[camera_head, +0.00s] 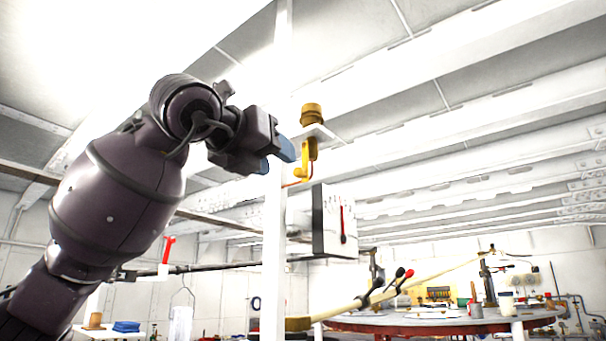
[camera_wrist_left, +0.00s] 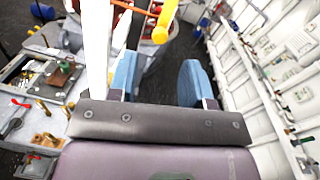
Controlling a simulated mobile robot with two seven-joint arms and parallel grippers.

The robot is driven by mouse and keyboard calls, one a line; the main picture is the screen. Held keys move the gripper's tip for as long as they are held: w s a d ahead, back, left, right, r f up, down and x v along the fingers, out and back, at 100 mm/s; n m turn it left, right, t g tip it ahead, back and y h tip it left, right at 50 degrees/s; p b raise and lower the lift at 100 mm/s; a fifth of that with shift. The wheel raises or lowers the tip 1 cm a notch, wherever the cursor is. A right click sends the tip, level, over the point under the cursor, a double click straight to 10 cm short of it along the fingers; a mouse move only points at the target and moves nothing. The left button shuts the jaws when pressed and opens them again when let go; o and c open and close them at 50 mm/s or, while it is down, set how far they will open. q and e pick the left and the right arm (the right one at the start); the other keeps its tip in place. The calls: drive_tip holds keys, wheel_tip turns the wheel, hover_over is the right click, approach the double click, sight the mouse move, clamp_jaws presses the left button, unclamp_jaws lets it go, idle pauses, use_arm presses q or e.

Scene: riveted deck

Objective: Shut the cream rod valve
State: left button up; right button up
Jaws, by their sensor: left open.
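A yellow valve handle (camera_head: 303,160) hangs below a brass round cap (camera_head: 312,113) on a bracket at the top of a white post. In the left wrist view a yellow rod with an orange end (camera_wrist_left: 161,32) lies ahead of the fingers. A pale cream rod (camera_head: 430,273) runs slantwise at lower right; I cannot tell which of these is the cream rod valve. My left gripper (camera_head: 275,157) is open and empty, just left of the yellow handle in the head view; its blue fingers also show in the left wrist view (camera_wrist_left: 159,82). My right gripper is out of view.
The white post (camera_head: 274,240) stands close by the gripper. A white gauge box (camera_head: 333,222) is just below right. Black and red knobbed levers (camera_head: 400,273) and a round table (camera_head: 440,322) are farther right. Ceiling beams (camera_head: 450,60) run overhead.

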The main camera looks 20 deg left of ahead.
sight(296, 171)
use_arm(q)
drive_tip(key=p+x, duration=0.1)
drive_tip(key=x, duration=0.8)
drive_tip(key=shift+f+p, duration=0.1)
drive_tip(key=shift+p, duration=0.2)
drive_tip(key=shift+c, duration=0.4)
